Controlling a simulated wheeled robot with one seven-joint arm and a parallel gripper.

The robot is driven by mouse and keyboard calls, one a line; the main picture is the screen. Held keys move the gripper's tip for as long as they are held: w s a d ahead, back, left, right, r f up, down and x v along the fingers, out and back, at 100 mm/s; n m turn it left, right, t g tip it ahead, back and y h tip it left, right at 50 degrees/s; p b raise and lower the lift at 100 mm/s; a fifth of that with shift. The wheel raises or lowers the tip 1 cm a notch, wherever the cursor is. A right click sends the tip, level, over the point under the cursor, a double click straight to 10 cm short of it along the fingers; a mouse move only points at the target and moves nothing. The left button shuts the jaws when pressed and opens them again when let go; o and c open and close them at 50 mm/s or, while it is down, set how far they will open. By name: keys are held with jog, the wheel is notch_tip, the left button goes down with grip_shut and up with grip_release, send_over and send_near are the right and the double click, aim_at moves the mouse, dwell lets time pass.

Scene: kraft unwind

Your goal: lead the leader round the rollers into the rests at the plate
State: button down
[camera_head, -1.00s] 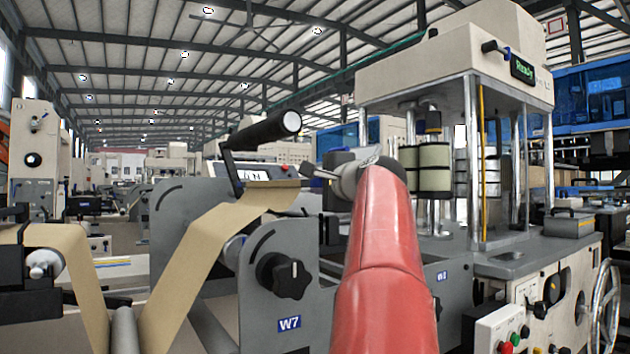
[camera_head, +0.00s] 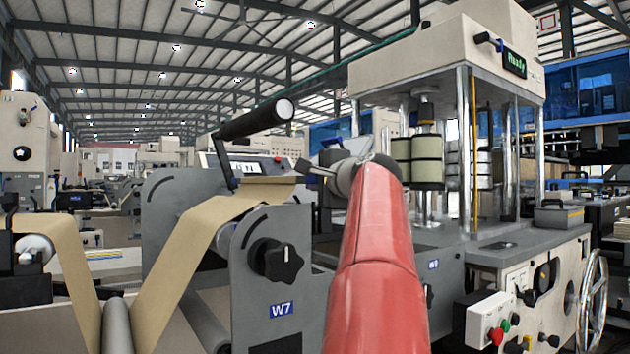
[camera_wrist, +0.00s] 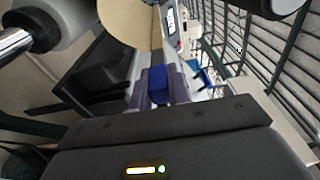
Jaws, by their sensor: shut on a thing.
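The leader, a brown kraft web (camera_head: 200,230), comes from the left, drops under a low grey roller (camera_head: 117,328) and rises to the right over the W7 frame. A pale roller (camera_head: 33,248) shows at far left and another (camera_head: 223,238) behind the W7 plate. My gripper (camera_head: 306,167) is at the web's upper end, shut on it, left of the press. In the wrist view, the web (camera_wrist: 128,22) lies just beyond my fingers (camera_wrist: 158,85), with a blue piece between them. The rests cannot be made out; the exact grip is too small to see.
A black crank handle (camera_head: 255,118) rises close to the web's end. A black knob (camera_head: 277,259) is on the grey W7 side plate (camera_head: 310,290). The press with steel posts (camera_head: 463,150) stands right, above a flat grey bed (camera_head: 520,258). A handwheel (camera_head: 593,300) is at far right.

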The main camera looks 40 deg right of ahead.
jog(key=shift+f+b, duration=0.95)
jog(key=shift+f, duration=0.35)
jog(key=shift+f+b, duration=1.25)
jog(key=shift+f, duration=0.5)
jog(key=c, duration=1.3)
grip_release()
jog(key=shift+o, duration=0.2)
jog(key=b, duration=0.2)
send_near(315, 209)
jog(key=shift+s+a+r, duration=0.15)
jog(key=shift+a, duration=0.35)
jog(key=shift+s+a+r, duration=0.15)
jog(key=shift+s+a, duration=0.05)
jog(key=shift+a, duration=0.25)
